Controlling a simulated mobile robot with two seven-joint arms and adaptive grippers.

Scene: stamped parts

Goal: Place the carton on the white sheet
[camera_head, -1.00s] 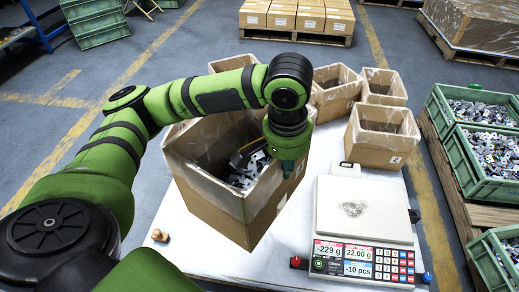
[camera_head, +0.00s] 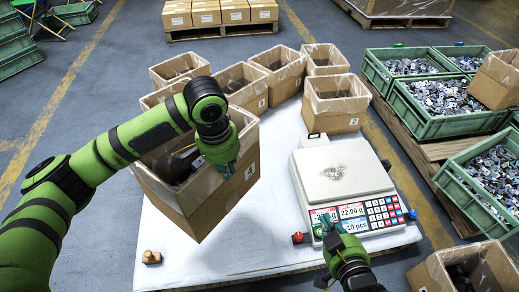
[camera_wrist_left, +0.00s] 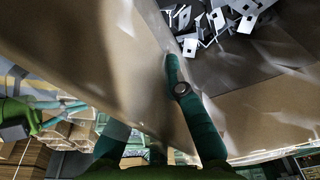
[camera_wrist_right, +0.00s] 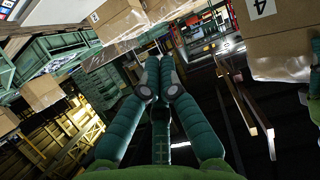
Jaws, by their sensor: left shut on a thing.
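The carton (camera_head: 190,210) is brown, open-topped and lined with clear film, with dark parts inside. It is over the left part of the white sheet (camera_head: 237,252); I cannot tell whether its base touches the sheet. My left gripper (camera_head: 224,168) is shut on its near right wall. In the left wrist view one finger is inside the carton (camera_wrist_left: 120,65) beside grey stamped parts (camera_wrist_left: 215,20); the other is outside, partly hidden by the wall. My right gripper (camera_head: 326,222) is empty over the scale's display; its fingers look together in the right wrist view (camera_wrist_right: 160,68).
A scale (camera_head: 342,173) with small parts on its plate stands right of the carton. Several open cartons (camera_head: 275,70) line the sheet's back edge. A small wooden piece (camera_head: 151,257) lies at front left. Green crates (camera_head: 437,125) of parts stand right. Bare sheet shows at front middle.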

